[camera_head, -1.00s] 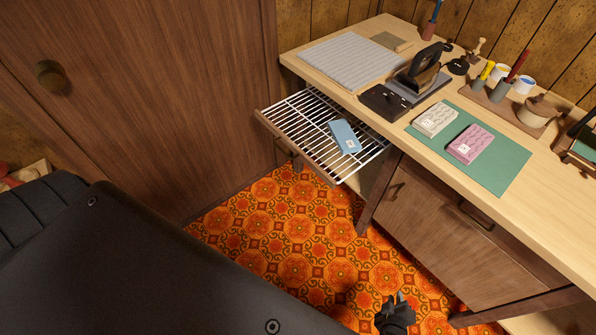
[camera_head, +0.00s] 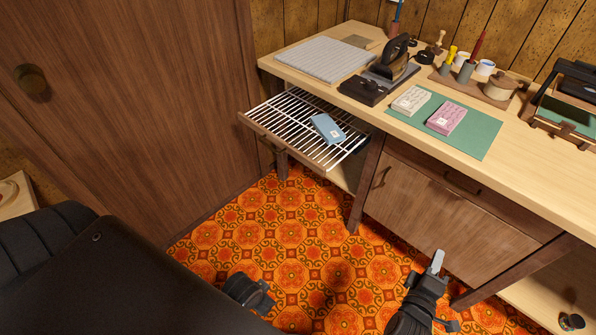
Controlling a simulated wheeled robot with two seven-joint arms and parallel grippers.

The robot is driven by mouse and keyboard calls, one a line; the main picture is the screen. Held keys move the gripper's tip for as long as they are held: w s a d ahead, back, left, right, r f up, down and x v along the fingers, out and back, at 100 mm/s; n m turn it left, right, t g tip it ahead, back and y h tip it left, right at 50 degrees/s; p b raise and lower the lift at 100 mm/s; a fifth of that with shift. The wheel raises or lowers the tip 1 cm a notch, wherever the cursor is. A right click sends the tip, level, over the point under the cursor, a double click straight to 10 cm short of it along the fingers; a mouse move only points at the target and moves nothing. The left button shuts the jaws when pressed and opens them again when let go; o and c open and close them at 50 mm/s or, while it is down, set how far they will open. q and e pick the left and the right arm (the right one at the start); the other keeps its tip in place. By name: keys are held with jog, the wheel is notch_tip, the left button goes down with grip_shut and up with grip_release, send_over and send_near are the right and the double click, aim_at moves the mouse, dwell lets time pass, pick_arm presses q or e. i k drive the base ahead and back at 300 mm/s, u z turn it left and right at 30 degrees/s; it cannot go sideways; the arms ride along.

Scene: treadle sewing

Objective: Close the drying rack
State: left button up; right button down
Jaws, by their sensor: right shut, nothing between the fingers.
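The drying rack (camera_head: 292,107) is a pull-out frame with white wire bars and a brown wooden front. It sticks out to the left from under the worktop, at its left end, and stands open. A light blue packet with a white label (camera_head: 327,128) lies on its bars. My right gripper (camera_head: 437,263) is shut and empty, low over the floor in front of the cabinet, right of and well apart from the rack. The fingers of my left gripper do not show.
The worktop (camera_head: 540,170) holds a grey ribbed pad (camera_head: 322,54), an iron (camera_head: 394,58) and a green mat (camera_head: 478,142) with two packets. A tall wooden door (camera_head: 130,110) stands left of the rack. Patterned floor (camera_head: 290,240) lies clear below the rack.

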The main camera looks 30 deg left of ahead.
aim_at(297, 155)
jog(key=z, duration=0.45)
jog(key=k, duration=1)
jog(key=u, duration=0.4)
jog(key=i, duration=0.7)
jog(key=u, duration=1.1)
jog(key=i, duration=0.4)
jog(key=u, duration=0.15)
